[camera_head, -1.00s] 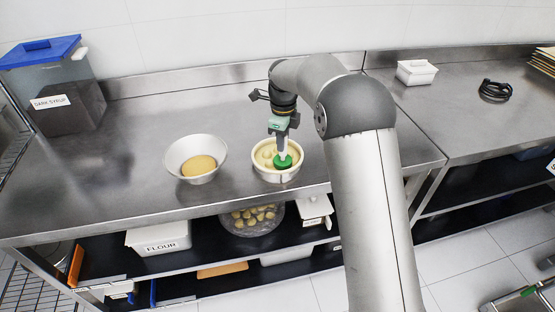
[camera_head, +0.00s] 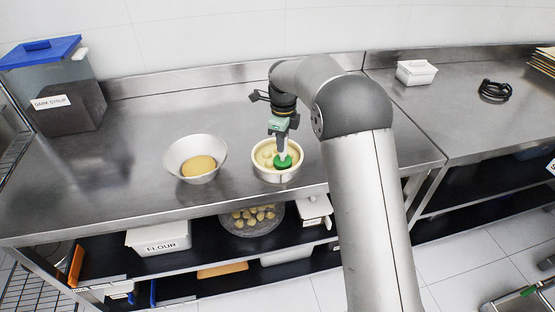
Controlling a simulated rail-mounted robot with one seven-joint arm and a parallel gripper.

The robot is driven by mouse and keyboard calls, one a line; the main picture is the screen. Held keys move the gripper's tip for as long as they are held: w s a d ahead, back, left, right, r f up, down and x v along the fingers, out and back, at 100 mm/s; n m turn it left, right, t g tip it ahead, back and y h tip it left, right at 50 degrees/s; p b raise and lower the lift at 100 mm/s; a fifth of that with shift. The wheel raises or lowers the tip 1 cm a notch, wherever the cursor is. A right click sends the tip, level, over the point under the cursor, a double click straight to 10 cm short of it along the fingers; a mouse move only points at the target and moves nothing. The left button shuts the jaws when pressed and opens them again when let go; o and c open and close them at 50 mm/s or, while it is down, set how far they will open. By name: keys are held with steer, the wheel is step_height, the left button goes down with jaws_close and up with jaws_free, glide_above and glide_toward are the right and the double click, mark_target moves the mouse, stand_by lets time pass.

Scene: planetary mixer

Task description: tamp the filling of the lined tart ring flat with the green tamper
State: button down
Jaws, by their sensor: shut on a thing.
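The lined tart ring (camera_head: 276,177) stands on the steel counter, with a pale, lumpy filling (camera_head: 264,155) inside it. The green tamper (camera_head: 284,161) is upright in the ring, its round green foot at the right front part of the filling. Whether the foot presses on the filling or hovers just over it I cannot tell. My gripper (camera_head: 281,138) is above the ring, shut on the tamper's handle. The tamper hides part of the filling.
A metal bowl (camera_head: 170,165) with a tan mass stands left of the ring. A dark syrup container (camera_head: 60,100) with a blue lid is at the far left. The counter's front edge is close to the ring.

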steer(key=shift+s+f, duration=0.1)
steer(key=shift+f, duration=0.1)
step_height(320, 180, up, 4)
steer(key=p, duration=0.2)
steer(key=shift+f+p, duration=0.2)
steer(key=shift+p, duration=0.2)
steer(key=shift+w+r, duration=0.1)
steer(key=shift+w, duration=0.1)
steer(key=shift+w+d+r+p, duration=0.15)
steer(key=shift+w+p, duration=0.1)
steer(key=shift+p, duration=0.15)
steer(key=w+p, duration=0.1)
steer(key=w+d+p, duration=0.1)
steer(key=w, duration=0.1)
steer(key=shift+r, duration=0.2)
